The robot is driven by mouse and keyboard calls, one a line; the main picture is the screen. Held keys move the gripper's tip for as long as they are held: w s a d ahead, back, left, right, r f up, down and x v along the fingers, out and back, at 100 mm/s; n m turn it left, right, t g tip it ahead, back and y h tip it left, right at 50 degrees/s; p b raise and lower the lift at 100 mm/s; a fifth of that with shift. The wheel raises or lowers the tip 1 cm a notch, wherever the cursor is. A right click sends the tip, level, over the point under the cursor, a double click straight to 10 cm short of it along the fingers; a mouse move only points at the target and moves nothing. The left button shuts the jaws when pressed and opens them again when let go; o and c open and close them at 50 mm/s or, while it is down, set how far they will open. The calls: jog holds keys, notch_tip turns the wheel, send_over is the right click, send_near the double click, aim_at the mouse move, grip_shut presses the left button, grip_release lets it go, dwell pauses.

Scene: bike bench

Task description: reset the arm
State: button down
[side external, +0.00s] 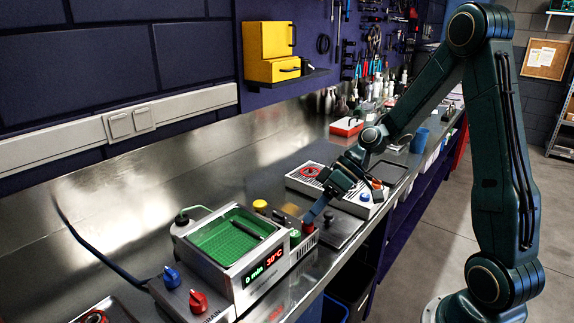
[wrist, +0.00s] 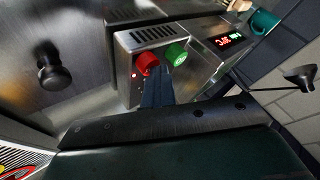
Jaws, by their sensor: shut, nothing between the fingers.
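My gripper (side external: 311,217) reaches down over the bench at the right end of the cleaning bath. In the wrist view its shut fingers (wrist: 155,84) end just below a red button (wrist: 146,63), with nothing between them. A green button (wrist: 175,54) sits to the right of the red one. In the side view the tip is at or just above the red button (side external: 308,227); whether it touches cannot be told.
The metal bath (side external: 212,263) holds a green basket (side external: 230,238); its display reads 0 min, 30°C. Blue (side external: 171,277) and red (side external: 198,301) taps stand in front. A lid with a black knob (wrist: 53,75) lies beside the button box. A slotted tray (side external: 300,178) lies behind.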

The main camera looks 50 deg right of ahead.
jog(key=shift+r, duration=3.05)
jog(key=s+r+m+t+h, duration=0.1)
jog(key=s+r+m+h, duration=0.1)
jog(key=s, duration=0.7)
jog(key=s+a+r+m+h, duration=0.1)
jog(key=s+r+m+h, duration=0.1)
jog(key=s+r+h, duration=0.3)
jog(key=s+h, duration=0.1)
jog(key=s, duration=0.3)
jog(key=shift+a+t, duration=0.15)
jog(key=shift+t, duration=0.25)
